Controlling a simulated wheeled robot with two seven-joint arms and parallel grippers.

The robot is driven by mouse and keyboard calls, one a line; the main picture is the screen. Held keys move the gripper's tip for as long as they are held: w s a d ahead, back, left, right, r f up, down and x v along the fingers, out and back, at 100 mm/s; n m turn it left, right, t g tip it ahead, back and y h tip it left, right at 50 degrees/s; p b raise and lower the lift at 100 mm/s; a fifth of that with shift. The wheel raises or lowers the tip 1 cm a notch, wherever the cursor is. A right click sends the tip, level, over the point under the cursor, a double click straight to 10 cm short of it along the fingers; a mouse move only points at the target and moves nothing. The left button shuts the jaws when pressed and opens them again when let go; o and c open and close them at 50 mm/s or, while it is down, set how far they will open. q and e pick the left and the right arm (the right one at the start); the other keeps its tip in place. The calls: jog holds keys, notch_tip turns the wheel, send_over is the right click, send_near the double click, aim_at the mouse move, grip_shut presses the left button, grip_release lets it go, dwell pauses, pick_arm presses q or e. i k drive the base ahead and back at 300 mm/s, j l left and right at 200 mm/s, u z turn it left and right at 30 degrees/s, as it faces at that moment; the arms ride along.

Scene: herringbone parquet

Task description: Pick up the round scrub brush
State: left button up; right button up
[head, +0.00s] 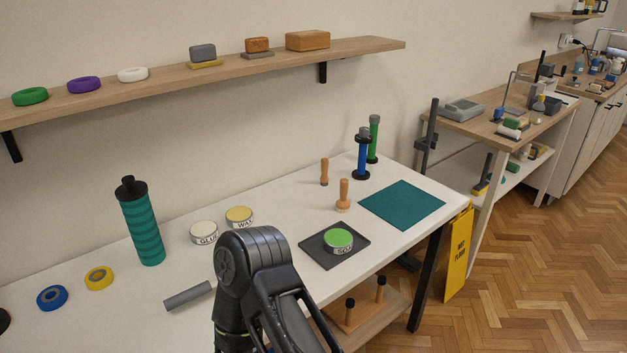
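I cannot pick out the round scrub brush with certainty. The closest match is a small wooden-handled piece (343,196) with a wider round base, upright on the white table (285,214). A similar slimmer wooden piece (325,172) stands just behind it. Bristles are too small to see on either. A dark arm link of mine rises from the bottom middle, nearer to me than both pieces and apart from them in the picture. It hides part of the table's front. Neither gripper's fingertips show.
A dark mat (320,255) carries a green-topped round tin (338,240). Blue (362,158) and green (374,138) upright rollers stand behind a teal sheet (402,205). A yellow floor sign (457,254) stands right.

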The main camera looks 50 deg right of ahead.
aim_at(343, 205)
jog(key=k+l, duration=0.1)
jog(key=l, duration=0.3)
jog(key=k+l+u, duration=0.1)
jog(key=l, duration=0.35)
jog(key=k+l, duration=0.1)
jog(key=l, duration=0.3)
jog(key=k+l, duration=0.15)
jog(key=l, duration=0.3)
jog(key=k+l+u, duration=0.1)
jog(key=l, duration=0.3)
jog(key=k+l, duration=0.15)
jog(key=l, duration=0.25)
jog(key=k+l, duration=0.1)
jog(key=l, duration=0.3)
jog(key=u, duration=0.05)
